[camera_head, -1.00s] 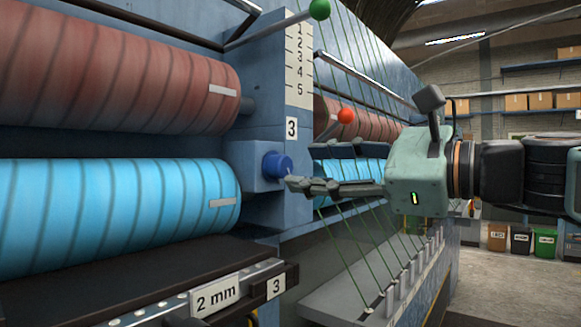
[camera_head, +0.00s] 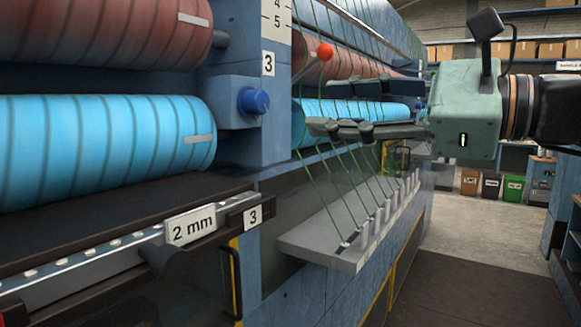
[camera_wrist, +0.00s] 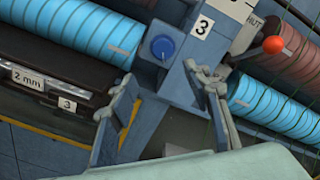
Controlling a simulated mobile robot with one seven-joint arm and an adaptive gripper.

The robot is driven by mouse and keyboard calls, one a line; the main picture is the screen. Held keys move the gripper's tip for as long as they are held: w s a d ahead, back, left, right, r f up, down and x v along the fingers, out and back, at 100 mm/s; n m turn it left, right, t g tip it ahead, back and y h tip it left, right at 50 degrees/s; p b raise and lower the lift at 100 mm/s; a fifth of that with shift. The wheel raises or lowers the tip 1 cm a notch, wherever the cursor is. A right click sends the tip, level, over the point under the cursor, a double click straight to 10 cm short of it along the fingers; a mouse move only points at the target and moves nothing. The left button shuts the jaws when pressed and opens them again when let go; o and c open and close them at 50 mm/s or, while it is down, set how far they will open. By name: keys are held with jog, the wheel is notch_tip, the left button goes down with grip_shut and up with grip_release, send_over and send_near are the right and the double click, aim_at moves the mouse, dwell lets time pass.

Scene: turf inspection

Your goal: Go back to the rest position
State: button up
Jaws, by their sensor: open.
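My gripper (camera_head: 322,108) is open and empty, held out in front of the machine with its fingers pointing left. In the head view its fingers overlap the green yarns and the right blue roller, and I cannot tell the exact gap to them. A blue knob (camera_head: 253,100) on the machine's post is left of the fingertips, apart from them. In the wrist view the two fingers are spread wide (camera_wrist: 163,85), with the knob (camera_wrist: 162,47) beyond and between them.
A blue striped roller (camera_head: 105,140) and a red one (camera_head: 100,30) are at left. A red ball-ended lever (camera_head: 325,50) is close above the fingers. A grey ledge with several pegs (camera_head: 335,240) is below. Open floor (camera_head: 470,225) is at right; bins (camera_head: 490,187) stand far back.

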jog(key=s+a+f+n+g+h, duration=0.2)
jog(key=f+n+h, duration=0.2)
jog(key=f, duration=0.8)
jog(key=s+a+f+n+g+h, duration=0.1)
jog(key=f+n+g+h, duration=0.3)
jog(key=f, duration=0.9)
jog(key=s+d+f+n+h, duration=0.2)
jog(key=d+f+n+h, duration=0.1)
jog(key=f+n, duration=0.2)
jog(key=s+d+f+n+h, duration=0.3)
jog(key=f+n, duration=0.1)
jog(key=f, duration=0.5)
jog(key=shift+s+d+f+n+t, duration=0.3)
jog(key=shift+d+f+n, duration=0.05)
jog(key=shift+n, duration=0.05)
jog(key=c, duration=0.3)
jog(key=shift+a, duration=0.2)
jog(key=shift+c, duration=0.7)
